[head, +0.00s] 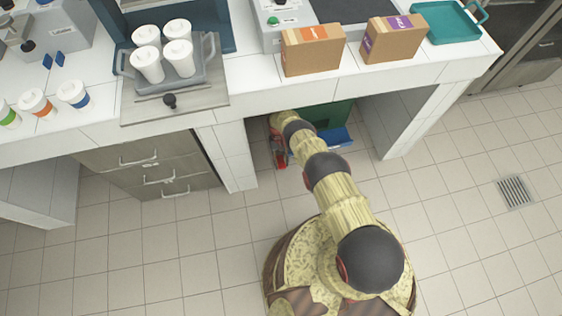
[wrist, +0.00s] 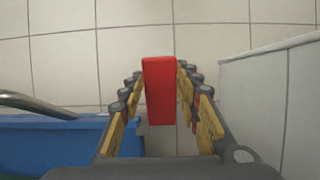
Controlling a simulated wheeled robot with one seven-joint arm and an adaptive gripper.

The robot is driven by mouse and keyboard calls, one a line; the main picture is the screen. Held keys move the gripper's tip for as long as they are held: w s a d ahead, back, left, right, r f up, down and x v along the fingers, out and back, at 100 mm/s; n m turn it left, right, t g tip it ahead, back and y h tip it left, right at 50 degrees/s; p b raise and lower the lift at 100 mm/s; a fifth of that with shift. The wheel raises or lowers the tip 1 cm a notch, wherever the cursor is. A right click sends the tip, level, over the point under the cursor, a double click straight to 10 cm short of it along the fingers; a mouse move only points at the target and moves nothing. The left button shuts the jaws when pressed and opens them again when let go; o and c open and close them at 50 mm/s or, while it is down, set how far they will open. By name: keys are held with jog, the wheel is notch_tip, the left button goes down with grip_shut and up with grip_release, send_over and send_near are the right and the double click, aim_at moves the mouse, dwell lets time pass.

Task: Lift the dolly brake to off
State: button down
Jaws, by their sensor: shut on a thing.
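The dolly brake shows as a red block (wrist: 160,92) in the middle of the wrist view. My gripper (wrist: 159,75) has its yellow-padded fingers on either side of the block and is shut on it. In the head view my gripper (head: 279,150) is low under the counter, with red showing there. The blue dolly (wrist: 60,145) lies to the left in the wrist view. Part of the dolly (head: 335,138) also shows in the head view, beside my arm under the counter. The brake's base and its mounting are hidden by my gripper.
A white counter leg (wrist: 268,95) stands close on the right in the wrist view. A grey metal bar (wrist: 35,103) curves above the dolly's blue edge. A green bin (head: 338,116) shows under the counter. Drawers (head: 158,168) are to the left; the tiled floor is clear.

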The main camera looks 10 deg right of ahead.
jog(key=c, duration=1.3)
grip_release()
jog(key=shift+o, duration=0.2)
